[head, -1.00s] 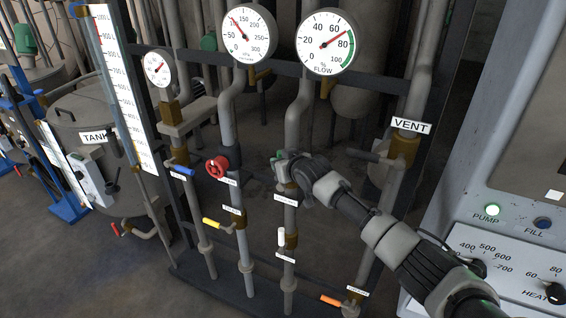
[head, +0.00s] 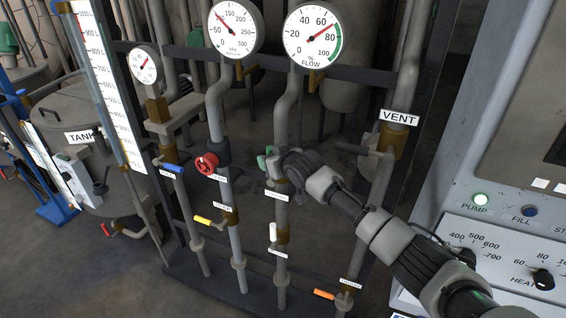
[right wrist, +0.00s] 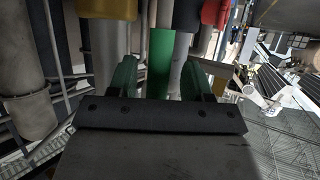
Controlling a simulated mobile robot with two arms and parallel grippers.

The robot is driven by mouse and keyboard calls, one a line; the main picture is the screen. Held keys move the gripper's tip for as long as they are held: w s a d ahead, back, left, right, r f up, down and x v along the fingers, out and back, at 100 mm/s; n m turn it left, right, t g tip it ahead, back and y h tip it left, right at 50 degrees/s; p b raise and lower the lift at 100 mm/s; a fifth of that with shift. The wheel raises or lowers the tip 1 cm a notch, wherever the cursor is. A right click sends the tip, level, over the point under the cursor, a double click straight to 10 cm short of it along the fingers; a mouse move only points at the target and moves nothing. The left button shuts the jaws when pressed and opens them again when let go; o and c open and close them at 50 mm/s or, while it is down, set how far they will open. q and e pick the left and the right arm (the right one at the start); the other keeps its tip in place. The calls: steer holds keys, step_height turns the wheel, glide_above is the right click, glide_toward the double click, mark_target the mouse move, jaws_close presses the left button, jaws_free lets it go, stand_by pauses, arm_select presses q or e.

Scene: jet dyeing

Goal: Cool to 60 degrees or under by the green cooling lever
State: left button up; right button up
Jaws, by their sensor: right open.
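The green lever handle (right wrist: 160,72) shows in the right wrist view, between the two dark green fingers of my right gripper (right wrist: 160,82). The fingers stand apart on either side of it, with a gap visible; I cannot tell whether either touches it. In the head view my right gripper (head: 268,163) is at the upper valve of the pipe under the flow gauge, and it hides most of that valve and its lever. A small dial (head: 143,64) at the left has a red needle; its numbers are too small to read. My left gripper is not in view.
A red handwheel (head: 206,165), blue lever (head: 173,168), yellow lever (head: 203,220), white lever (head: 273,232) and orange lever (head: 324,294) sit on nearby pipes. The flow gauge (head: 312,35) reads about 75. The control panel (head: 500,235) stands at right, its PUMP light lit.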

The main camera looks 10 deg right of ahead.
steer(key=b+v, duration=0.1)
steer(key=v, duration=0.8)
steer(key=shift+s+d+b, duration=0.15)
steer(key=shift+s+b, duration=0.1)
steer(key=shift+b, duration=0.15)
steer(key=shift+r, duration=0.15)
stand_by(6.5)
